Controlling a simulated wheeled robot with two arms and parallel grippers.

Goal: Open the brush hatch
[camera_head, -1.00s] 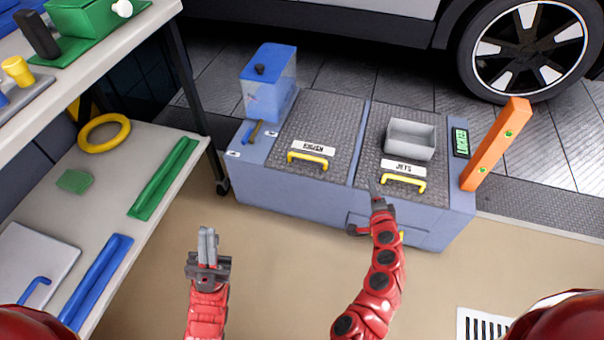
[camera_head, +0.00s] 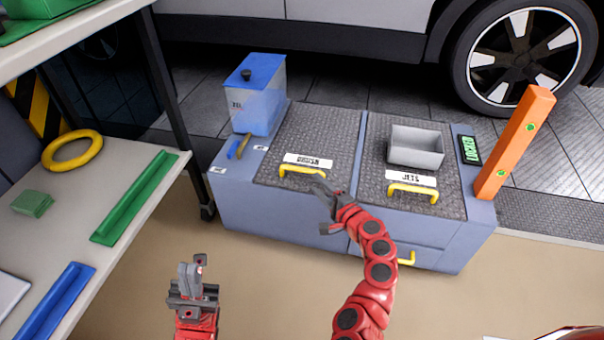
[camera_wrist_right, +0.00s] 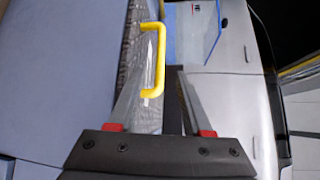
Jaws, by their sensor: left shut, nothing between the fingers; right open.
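The left hatch (camera_head: 320,135) on the blue-grey unit is a closed dark textured lid. It has a yellow handle (camera_head: 300,171) at its front edge and a white label (camera_head: 308,160) too small to read surely. I take it as the brush hatch. My right gripper (camera_head: 322,204) is open just in front of and to the right of this handle. In the right wrist view, a yellow handle (camera_wrist_right: 158,62) stands ahead of the open fingers (camera_wrist_right: 164,85), and nothing is gripped. My left gripper (camera_head: 189,272) is shut and empty, low over the floor in front of the unit.
The right hatch (camera_head: 375,180) is closed, with its own yellow handle (camera_head: 413,192) and a grey bin (camera_head: 416,147) on top. A blue tank (camera_head: 257,100) stands at the unit's back left. An orange post (camera_head: 515,143) rises at the right. A shelf (camera_head: 65,225) lies left.

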